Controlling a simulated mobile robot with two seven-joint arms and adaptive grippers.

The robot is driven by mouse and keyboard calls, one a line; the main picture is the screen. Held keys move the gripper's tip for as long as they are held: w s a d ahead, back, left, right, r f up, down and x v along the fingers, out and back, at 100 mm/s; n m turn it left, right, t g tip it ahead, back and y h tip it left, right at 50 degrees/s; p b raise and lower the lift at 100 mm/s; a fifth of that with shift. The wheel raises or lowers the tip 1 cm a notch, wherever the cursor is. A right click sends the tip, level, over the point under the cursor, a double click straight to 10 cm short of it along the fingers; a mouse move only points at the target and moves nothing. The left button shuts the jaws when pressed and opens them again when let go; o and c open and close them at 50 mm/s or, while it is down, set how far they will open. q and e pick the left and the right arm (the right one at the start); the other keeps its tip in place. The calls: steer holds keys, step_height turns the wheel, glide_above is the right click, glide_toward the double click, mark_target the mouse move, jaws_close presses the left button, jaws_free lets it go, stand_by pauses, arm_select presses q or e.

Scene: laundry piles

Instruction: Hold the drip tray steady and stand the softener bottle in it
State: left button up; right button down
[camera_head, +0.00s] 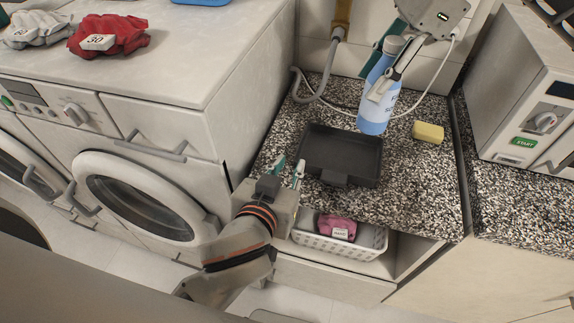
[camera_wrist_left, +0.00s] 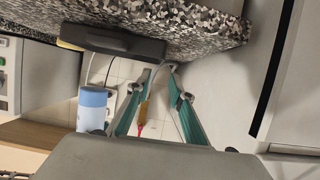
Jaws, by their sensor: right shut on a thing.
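The black drip tray (camera_head: 340,180) lies flat and empty on the speckled counter. It also shows in the left wrist view (camera_wrist_left: 112,42). My right gripper (camera_head: 381,88) is shut on the blue softener bottle (camera_head: 374,124), which has a grey cap and tilts slightly. The bottle is held at the tray's far right corner in the head view, and its base looks clear of the counter. It also shows in the left wrist view (camera_wrist_left: 92,98), apart from the tray. My left gripper (camera_head: 289,167) is open and empty, just left of the tray's near left side, not visibly touching it.
A yellow sponge (camera_head: 428,132) lies right of the bottle. A grey hose (camera_head: 305,95) and a white cable run behind the tray. A washing machine (camera_head: 150,190) stands left, a white appliance (camera_head: 530,110) right. A white basket (camera_head: 365,243) sits under the counter.

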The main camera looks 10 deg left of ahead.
arm_select(q)
steer(key=shift+w+a+f+y, duration=0.2)
steer(key=shift+w+a+y, duration=0.1)
steer(key=shift+w, duration=0.35)
steer(key=x, duration=1.1)
steer(key=shift+d, duration=0.15)
steer(key=shift+c, duration=0.5)
jaws_close()
